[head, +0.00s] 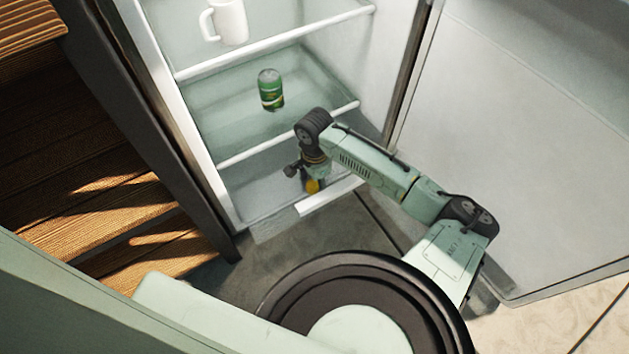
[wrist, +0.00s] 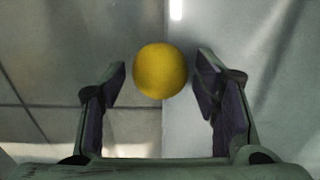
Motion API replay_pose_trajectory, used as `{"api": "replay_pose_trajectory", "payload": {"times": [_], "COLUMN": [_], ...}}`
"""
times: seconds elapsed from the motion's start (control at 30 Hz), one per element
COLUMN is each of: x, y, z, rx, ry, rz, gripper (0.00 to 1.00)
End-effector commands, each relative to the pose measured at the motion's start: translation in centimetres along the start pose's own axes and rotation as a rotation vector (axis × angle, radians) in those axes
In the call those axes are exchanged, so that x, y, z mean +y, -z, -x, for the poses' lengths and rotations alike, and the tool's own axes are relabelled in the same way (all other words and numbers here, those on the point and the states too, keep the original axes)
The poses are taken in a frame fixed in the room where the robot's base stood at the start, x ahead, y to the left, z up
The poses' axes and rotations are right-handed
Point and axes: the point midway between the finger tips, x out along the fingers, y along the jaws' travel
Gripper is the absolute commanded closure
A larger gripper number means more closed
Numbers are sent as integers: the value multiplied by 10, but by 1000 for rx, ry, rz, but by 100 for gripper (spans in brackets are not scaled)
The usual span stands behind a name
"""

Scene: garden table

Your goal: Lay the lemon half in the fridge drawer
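The lemon half (head: 312,186) shows as a small yellow piece just below my gripper in the head view. In the wrist view the lemon half (wrist: 160,70) is a round yellow shape between the fingertips, with a narrow gap on each side. My gripper (wrist: 160,75) is open around it. In the head view my gripper (head: 305,174) points down at the fridge's lowest level, near the fridge drawer's white front edge (head: 332,197). I cannot tell whether the lemon half rests on the drawer floor or is above it.
The fridge door (head: 530,130) stands wide open at the right. A green can (head: 271,90) stands on the shelf above the drawer, and a white mug (head: 228,22) on a higher shelf. Wooden steps or slats (head: 110,200) are at the left.

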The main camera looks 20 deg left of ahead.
Motion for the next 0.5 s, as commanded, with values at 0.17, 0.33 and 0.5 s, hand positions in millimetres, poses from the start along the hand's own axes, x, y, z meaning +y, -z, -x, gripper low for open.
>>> {"api": "replay_pose_trajectory", "payload": {"times": [0.17, 0.33, 0.5], "x": [0, 0, 0], "y": [0, 0, -1], "z": [0, 0, 11], "rx": [0, 0, -2], "ry": [0, 0, 2], "rz": [0, 1, 2], "gripper": [36, 36, 36]}}
